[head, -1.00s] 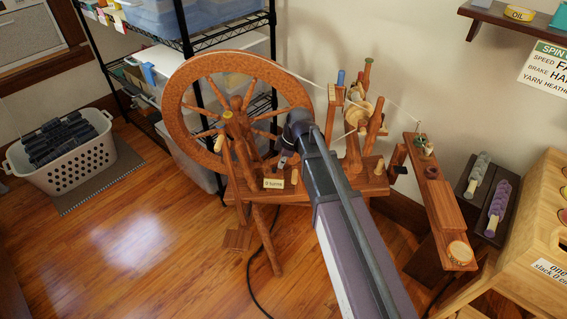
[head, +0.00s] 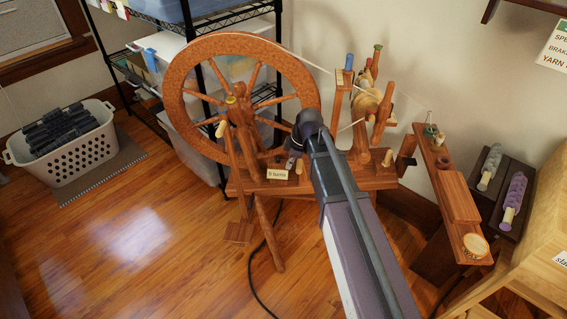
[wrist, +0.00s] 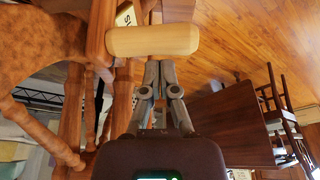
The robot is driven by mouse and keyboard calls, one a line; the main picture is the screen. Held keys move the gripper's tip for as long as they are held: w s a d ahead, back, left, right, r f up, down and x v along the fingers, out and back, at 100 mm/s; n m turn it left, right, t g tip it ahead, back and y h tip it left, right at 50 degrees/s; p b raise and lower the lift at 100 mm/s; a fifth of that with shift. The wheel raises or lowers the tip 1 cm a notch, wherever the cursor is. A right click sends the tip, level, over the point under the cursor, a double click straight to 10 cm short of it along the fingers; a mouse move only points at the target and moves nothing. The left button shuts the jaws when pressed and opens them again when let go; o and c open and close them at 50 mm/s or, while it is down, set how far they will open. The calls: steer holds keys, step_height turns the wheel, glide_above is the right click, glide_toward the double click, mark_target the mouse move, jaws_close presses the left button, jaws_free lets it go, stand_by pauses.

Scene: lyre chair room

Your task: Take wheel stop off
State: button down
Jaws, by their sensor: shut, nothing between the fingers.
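The wooden spinning wheel (head: 300,75) stands on its bench against the wall, with a "0 turns" tag (head: 278,174). No part is labelled as the wheel stop. A pale rounded wooden peg (wrist: 152,40) fills the top of the wrist view, beside the speckled wheel rim (wrist: 40,45) and a brown post. My gripper (wrist: 160,63) is shut and empty, its fingertips just below that peg in the picture; I cannot tell whether they touch. In the head view, my gripper is partly hidden by my arm in front of the wheel. A pale peg (head: 221,128) juts from the left wheel post.
A narrow wooden shelf (head: 455,195) and a pale cabinet (head: 530,225) stand at the right. A black wire rack (head: 150,95) is behind the wheel. A laundry basket (head: 75,155) sits at the left. A dark table (wrist: 225,125) shows in the wrist view.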

steer(key=shift+d, duration=0.55)
steer(key=shift+s+a, duration=0.1)
steer(key=shift+a, duration=0.05)
